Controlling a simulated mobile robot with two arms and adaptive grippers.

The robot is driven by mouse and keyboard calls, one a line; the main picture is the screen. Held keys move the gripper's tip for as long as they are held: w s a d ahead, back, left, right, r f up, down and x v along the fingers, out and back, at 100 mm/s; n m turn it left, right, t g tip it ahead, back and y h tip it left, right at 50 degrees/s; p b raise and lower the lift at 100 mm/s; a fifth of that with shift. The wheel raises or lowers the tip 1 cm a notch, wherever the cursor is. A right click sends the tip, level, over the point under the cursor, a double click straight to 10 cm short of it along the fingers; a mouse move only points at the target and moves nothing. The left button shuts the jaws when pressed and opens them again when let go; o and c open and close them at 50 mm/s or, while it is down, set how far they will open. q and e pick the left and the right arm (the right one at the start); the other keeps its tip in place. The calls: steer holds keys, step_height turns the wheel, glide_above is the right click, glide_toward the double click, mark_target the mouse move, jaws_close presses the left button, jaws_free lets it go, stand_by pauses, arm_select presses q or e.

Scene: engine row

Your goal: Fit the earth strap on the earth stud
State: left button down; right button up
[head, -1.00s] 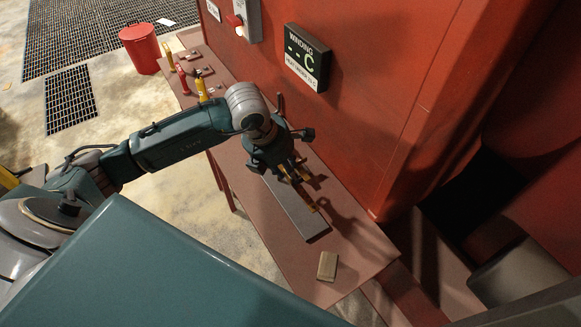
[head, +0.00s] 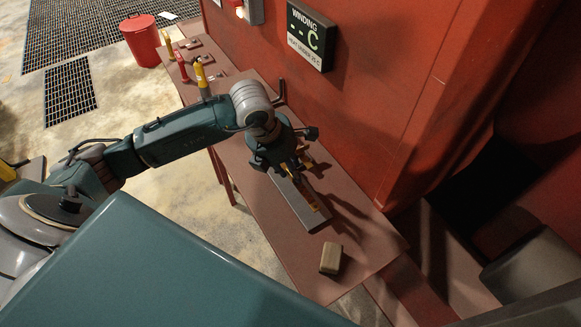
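My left gripper (head: 299,172) is low over the brown bench, pointing down at a long dark grey bar (head: 290,203) lying there. Its fingers show dark with yellow-brown parts, but I cannot tell whether they are open or shut, or hold anything. I cannot make out the earth strap or the earth stud for certain. My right gripper is out of view.
A tan block (head: 331,258) lies on the bench (head: 365,238) near its front end. The red wall with a "WINDING" sign (head: 311,36) rises behind. Red and yellow-handled tools (head: 182,65) stand at the bench's far end, beside a red bin (head: 141,40).

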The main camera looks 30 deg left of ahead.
mark_target(289, 173)
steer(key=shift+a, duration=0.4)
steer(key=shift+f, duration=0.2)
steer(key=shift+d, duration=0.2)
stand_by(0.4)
arm_select(q)
steer(key=shift+b, duration=0.55)
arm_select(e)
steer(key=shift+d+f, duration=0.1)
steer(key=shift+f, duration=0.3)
arm_select(q)
steer(key=shift+f+b, duration=0.4)
steer(key=shift+b, duration=0.05)
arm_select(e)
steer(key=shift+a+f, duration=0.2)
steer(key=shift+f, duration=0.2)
arm_select(q)
steer(key=shift+f+b, duration=1.4)
steer(key=shift+b, duration=0.05)
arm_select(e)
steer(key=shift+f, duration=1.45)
